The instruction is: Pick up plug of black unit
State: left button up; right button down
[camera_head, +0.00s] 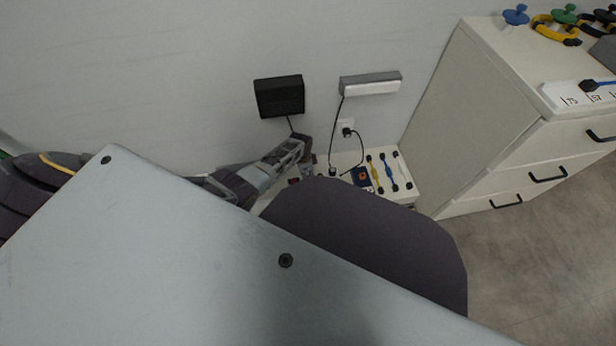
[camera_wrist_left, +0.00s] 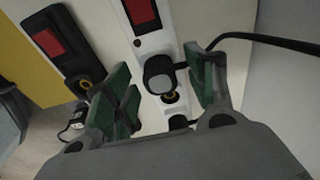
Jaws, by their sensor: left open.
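The black unit (camera_head: 279,96) is fixed to the wall in the head view, and its dark cable (camera_head: 290,124) runs down behind my left gripper (camera_head: 308,160). In the left wrist view a black plug with a grey round face (camera_wrist_left: 160,75) stands on a white power strip (camera_wrist_left: 153,43) with a red switch (camera_wrist_left: 144,14). My left gripper (camera_wrist_left: 162,84) is open, with its green-padded fingers on either side of this plug and a gap to each side. A black cable (camera_wrist_left: 265,40) passes behind the right-hand finger towards the plug. My right gripper is out of view.
A black strip with a red switch (camera_wrist_left: 48,42) lies to the left in the wrist view. A grey-white unit (camera_head: 370,84) hangs on the wall above a wall socket (camera_head: 347,124) holding a black plug. A white drawer cabinet (camera_head: 500,120) stands right. My own body hides much of the foreground.

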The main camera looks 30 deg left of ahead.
pick_arm(q)
jog(key=c, duration=1.2)
jog(key=shift+r, duration=0.15)
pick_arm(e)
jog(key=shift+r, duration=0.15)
